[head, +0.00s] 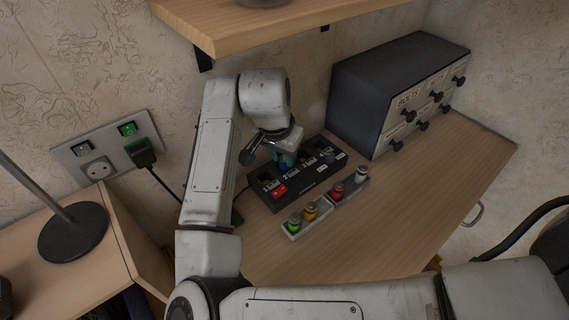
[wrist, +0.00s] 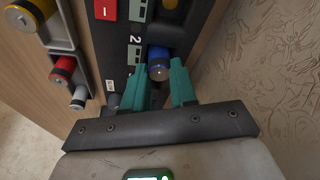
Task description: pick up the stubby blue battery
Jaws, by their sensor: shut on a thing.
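The stubby blue battery (wrist: 158,54) has a dark band and a metal end. In the wrist view it sits between the teal fingertips of my gripper (wrist: 160,70), which is shut on it. It is at a bay of the black charger (wrist: 117,50), beside the number 2; I cannot tell whether it is still seated. In the head view my gripper (head: 285,161) points down over the back of the charger (head: 297,192), and the fingers and wrist mostly hide the battery.
Grey trays (head: 318,220) in front of the charger hold green (head: 294,221), yellow (head: 310,212), red (head: 337,191) and white (head: 362,174) batteries. A dark drawer cabinet (head: 372,82) stands to the right. A wooden shelf (head: 275,27) hangs above. The front right bench is clear.

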